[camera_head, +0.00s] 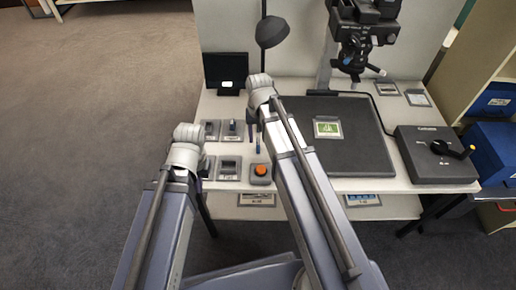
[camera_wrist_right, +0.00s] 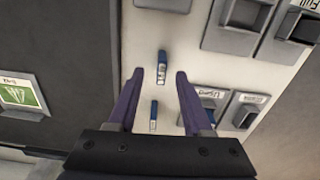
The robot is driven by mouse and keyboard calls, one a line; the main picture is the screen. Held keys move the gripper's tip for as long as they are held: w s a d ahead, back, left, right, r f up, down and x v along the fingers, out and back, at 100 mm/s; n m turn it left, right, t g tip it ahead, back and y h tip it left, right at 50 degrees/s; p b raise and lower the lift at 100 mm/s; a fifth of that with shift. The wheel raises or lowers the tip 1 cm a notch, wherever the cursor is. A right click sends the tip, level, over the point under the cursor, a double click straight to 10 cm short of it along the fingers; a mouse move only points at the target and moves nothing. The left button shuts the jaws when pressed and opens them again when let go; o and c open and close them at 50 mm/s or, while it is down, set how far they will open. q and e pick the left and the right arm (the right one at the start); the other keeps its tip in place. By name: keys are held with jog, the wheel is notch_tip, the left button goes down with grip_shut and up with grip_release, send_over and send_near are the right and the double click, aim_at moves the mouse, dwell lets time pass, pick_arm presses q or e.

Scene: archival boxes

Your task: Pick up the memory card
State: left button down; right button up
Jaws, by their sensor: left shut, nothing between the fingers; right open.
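Two small blue card-like pieces lie on the white tabletop in the right wrist view. One blue piece (camera_wrist_right: 162,67) with a pale label is just beyond my right fingertips, centred between them. Another blue piece (camera_wrist_right: 153,115) lies closer, between the fingers. I cannot tell which is the memory card. My right gripper (camera_wrist_right: 161,74) is open and empty above the table. In the head view its fingers are largely hidden by my arm. My left gripper (camera_head: 203,166) is shut and empty by the table's left edge, mostly hidden behind its wrist.
Grey trays (camera_head: 229,168) and an orange button (camera_head: 260,170) stand on the left of the table. A dark mat (camera_head: 360,155) with a green-pictured card (camera_head: 327,128) covers the middle. A lamp (camera_head: 271,32) and a camera stand (camera_head: 358,45) rise behind.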

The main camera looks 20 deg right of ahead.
aim_at(258, 142)
notch_tip(258, 142, down, 4)
jog(key=b, duration=0.3)
jog(key=shift+a, duration=0.1)
jog(key=shift+r, duration=0.15)
jog(key=shift+c, duration=0.2)
grip_shut()
